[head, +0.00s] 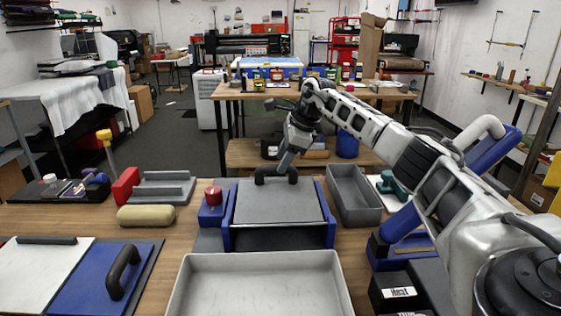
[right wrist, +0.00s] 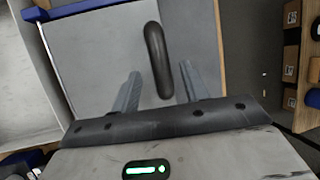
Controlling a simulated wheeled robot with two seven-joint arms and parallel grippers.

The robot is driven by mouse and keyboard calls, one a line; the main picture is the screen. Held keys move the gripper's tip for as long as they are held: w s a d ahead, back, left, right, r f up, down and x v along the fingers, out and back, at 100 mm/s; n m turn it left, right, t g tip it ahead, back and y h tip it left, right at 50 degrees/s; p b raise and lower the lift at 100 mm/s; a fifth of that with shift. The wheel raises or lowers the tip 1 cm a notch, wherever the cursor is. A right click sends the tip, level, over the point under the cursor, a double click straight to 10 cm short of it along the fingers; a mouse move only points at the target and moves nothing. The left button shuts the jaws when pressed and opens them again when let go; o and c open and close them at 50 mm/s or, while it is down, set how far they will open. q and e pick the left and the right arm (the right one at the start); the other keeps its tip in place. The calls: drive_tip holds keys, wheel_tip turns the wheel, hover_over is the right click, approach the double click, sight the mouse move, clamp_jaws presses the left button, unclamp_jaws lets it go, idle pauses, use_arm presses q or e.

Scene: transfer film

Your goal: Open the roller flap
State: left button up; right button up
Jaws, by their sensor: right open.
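The roller flap (head: 278,206) is a grey panel set between blue side walls at the middle of the bench. A black bar handle (head: 262,174) stands at its far edge. The panel lies nearly flat, and a dark gap shows below its near edge. My right gripper (head: 285,166) is right at the handle, reaching in from the right. In the right wrist view, the open fingers (right wrist: 160,70) sit on either side of the handle (right wrist: 153,45), with space on both sides. The flap's grey surface (right wrist: 100,60) lies behind them. My left gripper is out of view.
An empty grey tray (head: 259,258) stands in front of the flap unit. A grey bin (head: 354,195) is close on its right, and a blue block with a red knob (head: 213,205) on its left. A beige roll (head: 146,215) and a blue board with a handle (head: 88,282) lie further left.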

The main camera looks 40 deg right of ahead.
drive_tip(key=shift+x, duration=0.9)
drive_tip(key=shift+f, duration=0.2)
clamp_jaws()
